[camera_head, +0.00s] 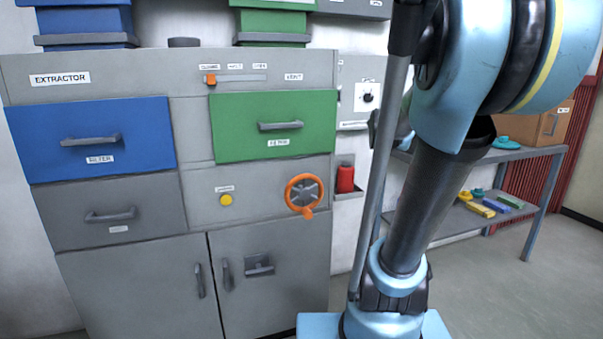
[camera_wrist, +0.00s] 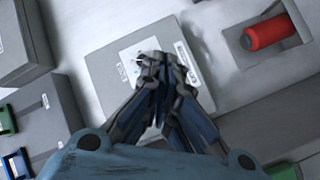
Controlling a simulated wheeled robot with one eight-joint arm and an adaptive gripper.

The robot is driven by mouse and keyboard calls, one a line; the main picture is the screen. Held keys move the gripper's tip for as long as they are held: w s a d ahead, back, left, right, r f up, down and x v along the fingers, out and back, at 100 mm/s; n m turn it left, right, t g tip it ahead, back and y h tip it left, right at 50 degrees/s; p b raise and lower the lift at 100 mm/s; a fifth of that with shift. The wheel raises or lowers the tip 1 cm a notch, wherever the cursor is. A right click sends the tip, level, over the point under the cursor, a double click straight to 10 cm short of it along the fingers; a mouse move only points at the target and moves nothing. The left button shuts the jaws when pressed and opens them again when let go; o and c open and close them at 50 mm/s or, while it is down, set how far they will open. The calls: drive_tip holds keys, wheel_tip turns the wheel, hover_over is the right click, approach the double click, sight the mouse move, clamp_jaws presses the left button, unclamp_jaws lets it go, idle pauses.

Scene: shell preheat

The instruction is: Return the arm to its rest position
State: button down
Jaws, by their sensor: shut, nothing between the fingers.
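My gripper (camera_wrist: 160,75) is shut and empty in the wrist view, its fingertips together. Behind it in that view is a grey wall box with a white label plate (camera_wrist: 128,60). In the head view my arm rises on the right side and its upper part leaves the top of the picture. My gripper is not clearly visible there. The same wall box (camera_head: 366,92) shows its dial beside my arm in the head view.
The extractor cabinet (camera_head: 110,240) stands at the left, with a blue drawer (camera_head: 125,125), a green drawer (camera_head: 240,130) and an orange handwheel (camera_head: 303,192). A red cylinder (camera_head: 345,178) sits in a wall holder. A shelf (camera_head: 530,153) stands at the right, beside open floor.

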drive_tip(key=s+a+f+m+g, duration=0.3)
drive_tip(key=s+f+m+g, duration=0.4)
drive_tip(key=s+f, duration=1.1)
drive_tip(key=s+a+f+g+y, duration=0.2)
drive_tip(key=s+a+f+g, duration=0.1)
drive_tip(key=s+f, duration=0.3)
drive_tip(key=s+a+f+g+y, duration=0.2)
drive_tip(key=s+a+f, duration=0.3)
drive_tip(key=s, duration=0.4)
drive_tip(key=shift+s+f+g+y, duration=0.35)
drive_tip(key=shift+f+g, duration=0.25)
drive_tip(key=shift+g, duration=0.2)
drive_tip(key=shift+w+f, duration=0.2)
drive_tip(key=shift+w, duration=0.25)
